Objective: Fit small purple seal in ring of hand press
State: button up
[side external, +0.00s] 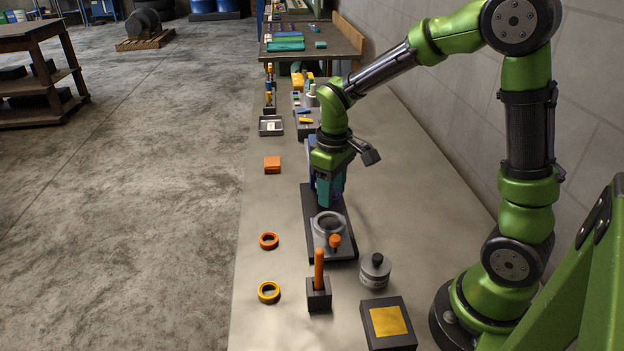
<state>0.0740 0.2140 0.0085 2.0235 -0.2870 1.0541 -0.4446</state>
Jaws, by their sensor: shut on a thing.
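My gripper (325,203) points down over the dark base plate (345,248) of the hand press, just behind its grey ring (328,224). Its teal fingers are shut on the small purple seal (337,198), of which only a small purple patch shows at the fingertips. The ring stands upright-walled on the plate with its round opening facing up, and an orange knob (335,241) is at its front. The seal appears apart from the ring, but its exact height over the plate cannot be told.
An orange-handled tool stands in a dark block (319,297). A grey canister (375,272) and a yellow-topped dark box (388,323) stand front right. An orange block (272,165) lies farther back.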

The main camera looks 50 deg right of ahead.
jog(key=shift+s+a+f+n, duration=0.1)
jog(key=shift+f+n, duration=0.2)
jog(key=shift+f, duration=2.3)
jog(key=shift+f, duration=0.35)
jog(key=o, duration=1.5)
jog(key=shift+r, duration=0.1)
jog(key=shift+r, duration=3.45)
